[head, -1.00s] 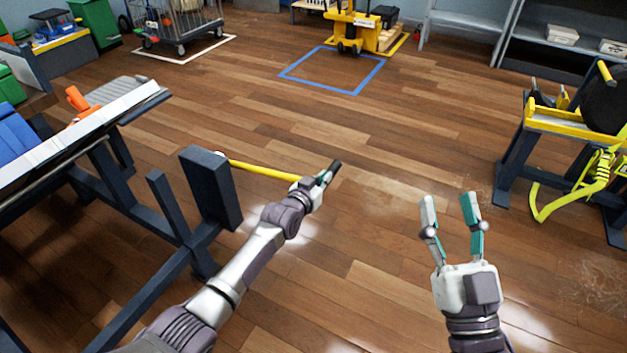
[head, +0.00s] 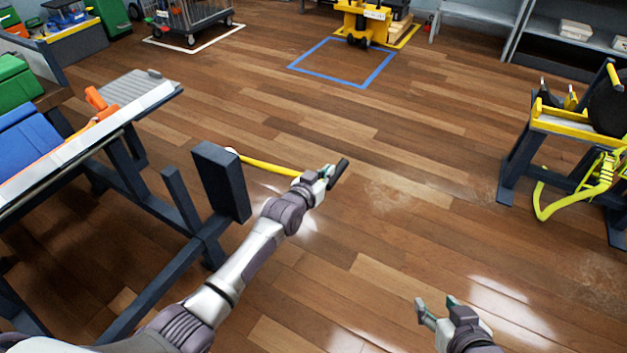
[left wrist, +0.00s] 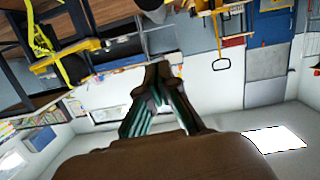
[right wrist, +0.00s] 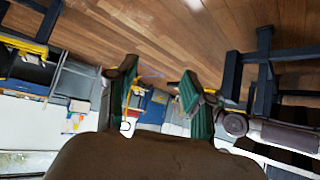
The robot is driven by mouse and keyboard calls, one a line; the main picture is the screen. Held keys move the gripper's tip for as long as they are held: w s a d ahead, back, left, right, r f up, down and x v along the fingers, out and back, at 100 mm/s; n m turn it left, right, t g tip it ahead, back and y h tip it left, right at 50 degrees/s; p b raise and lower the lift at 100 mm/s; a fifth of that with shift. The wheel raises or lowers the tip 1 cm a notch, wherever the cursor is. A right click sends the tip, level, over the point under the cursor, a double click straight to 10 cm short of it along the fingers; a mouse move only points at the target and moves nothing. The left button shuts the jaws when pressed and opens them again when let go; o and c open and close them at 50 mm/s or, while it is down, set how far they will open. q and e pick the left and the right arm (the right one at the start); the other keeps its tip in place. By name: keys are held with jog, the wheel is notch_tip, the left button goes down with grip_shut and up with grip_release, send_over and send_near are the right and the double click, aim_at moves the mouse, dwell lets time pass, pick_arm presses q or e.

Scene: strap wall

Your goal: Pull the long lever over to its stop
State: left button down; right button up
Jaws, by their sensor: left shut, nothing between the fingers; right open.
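The long lever is a yellow bar (head: 268,166) with a black grip (head: 340,172). It runs from a dark post (head: 220,180) on the left frame out to the right. My left gripper (head: 329,174) is at the grip end of the lever, at or just beside the black grip; I cannot tell whether they touch. Its fingers are shut with nothing between them, and in the left wrist view (left wrist: 160,75) the tips meet. My right gripper (head: 437,306) is open and empty, low in the head view and apart from the lever. Its fingers stand apart in the right wrist view (right wrist: 157,80).
A dark bench frame with a pale rail (head: 90,135) and an orange strap fitting stands on the left. A yellow and dark stand (head: 570,125) with a yellow-green strap is at the right. The wooden floor between is clear, with a blue taped square (head: 343,62) behind.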

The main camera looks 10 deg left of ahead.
pick_arm(q)
jog(key=p+v, duration=0.2)
jog(key=v, duration=0.5)
jog(key=shift+r, duration=0.15)
pick_arm(e)
jog(key=s+d+f+g+h, duration=0.1)
jog(key=s+d+f+g, duration=0.2)
jog(key=s, duration=0.6)
jog(key=shift+s+g, duration=0.4)
jog(key=shift+g, duration=1)
pick_arm(q)
jog(key=shift+s, duration=0.1)
pick_arm(e)
jog(key=shift+d, duration=0.1)
pick_arm(q)
jog(key=shift+s, duration=0.1)
